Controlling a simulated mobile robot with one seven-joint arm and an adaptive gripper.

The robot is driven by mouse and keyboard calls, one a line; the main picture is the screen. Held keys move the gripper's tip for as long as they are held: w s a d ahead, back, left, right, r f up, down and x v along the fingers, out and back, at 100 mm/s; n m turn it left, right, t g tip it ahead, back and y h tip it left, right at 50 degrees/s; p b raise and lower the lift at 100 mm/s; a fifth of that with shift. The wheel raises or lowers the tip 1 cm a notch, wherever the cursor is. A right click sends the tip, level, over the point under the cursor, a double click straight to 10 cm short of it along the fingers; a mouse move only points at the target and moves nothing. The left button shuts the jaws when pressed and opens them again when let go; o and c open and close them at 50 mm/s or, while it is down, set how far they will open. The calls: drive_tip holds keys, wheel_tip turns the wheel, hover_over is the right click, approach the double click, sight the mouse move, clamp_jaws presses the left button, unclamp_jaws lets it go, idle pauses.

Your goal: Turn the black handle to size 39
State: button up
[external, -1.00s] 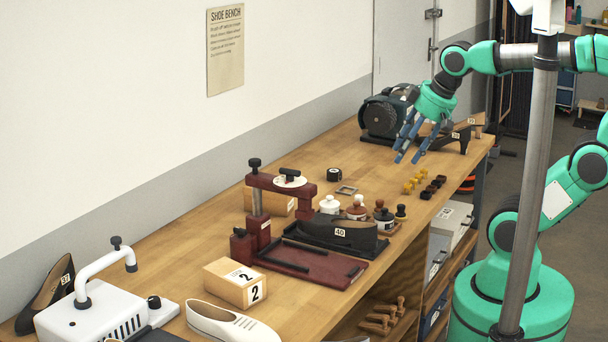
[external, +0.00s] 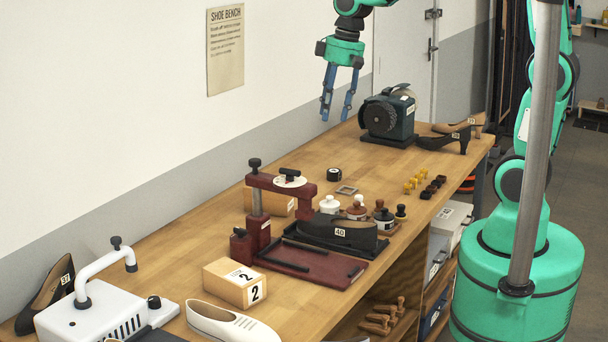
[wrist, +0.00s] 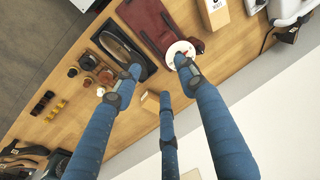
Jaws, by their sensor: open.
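The black handle (external: 289,172) sits on top of a white dial (external: 281,183) on the dark red press (external: 306,190). The dial's numbers are too small to read in the external view. In the wrist view the dial (wrist: 188,46) shows at the tip of a blue finger, which hides much of it; I cannot make out the handle clearly there. My gripper (external: 335,117) is open and empty, pointing down. It hangs above the bench's back part, well above and apart from the handle. Its fingers also show in the wrist view (wrist: 157,70).
A black shoe marked 40 (external: 341,233) lies by the press. A box marked 2 (external: 236,283) and a white machine (external: 90,305) are in front. A bench grinder (external: 389,115) stands to the right of my gripper. The bench's back middle is mostly clear.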

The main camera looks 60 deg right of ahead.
drive_tip(key=g+p, duration=0.2)
drive_tip(key=p, duration=0.4)
hover_over(290, 175)
drive_tip(key=d, duration=0.5)
drive_tip(key=f, duration=0.1)
drive_tip(key=shift+w+a+f+y, duration=0.3)
drive_tip(key=shift+f+y, duration=0.1)
drive_tip(key=shift+f, duration=0.05)
drive_tip(key=shift+f, duration=0.1)
drive_tip(key=a+f, duration=0.1)
drive_tip(key=f, duration=0.8)
drive_tip(key=a+f, duration=0.1)
drive_tip(key=f, duration=0.3)
drive_tip(key=shift+s+a+f, duration=0.1)
drive_tip(key=shift+a+f, duration=0.05)
drive_tip(key=shift+a, duration=0.15)
clamp_jaws()
